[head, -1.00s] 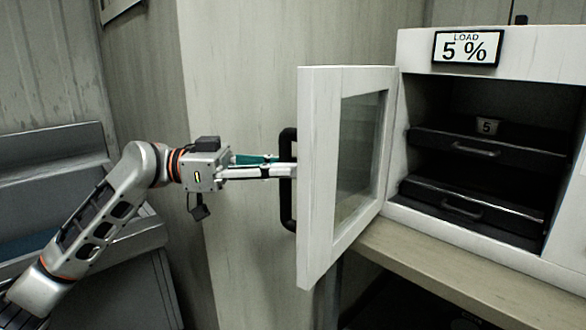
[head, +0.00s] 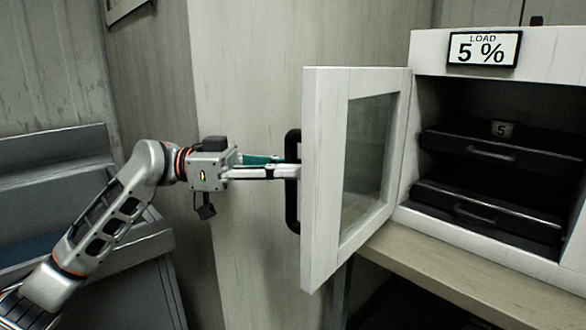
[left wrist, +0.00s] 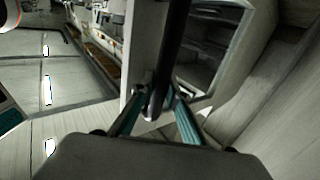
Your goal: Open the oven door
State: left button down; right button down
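The oven (head: 431,150) stands at the right of the head view. Its white framed door (head: 322,180) with a glass pane is swung wide open to the left. The black bar handle (head: 292,212) is on the door's outer face. My left gripper (head: 290,170) is at the handle, its fingers reaching around the bar. In the left wrist view the dark handle (left wrist: 166,60) runs between the two teal-sided fingers (left wrist: 160,108), which appear closed on it. My right gripper is not in view.
Inside the oven are two black drawers, an upper one (head: 450,143) and a lower one (head: 430,196), with a small tag marked 5. A sign (head: 483,50) above reads LOAD 5 %. A bench (head: 400,240) runs under the oven. Grey stepped furniture (head: 50,160) stands at left.

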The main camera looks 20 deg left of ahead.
pick_arm(q)
jog(key=c, duration=2)
grip_release()
jog(key=shift+s+f, duration=0.1)
jog(key=shift+o, duration=0.2)
jog(key=shift+a, duration=0.1)
jog(key=v, duration=1.2)
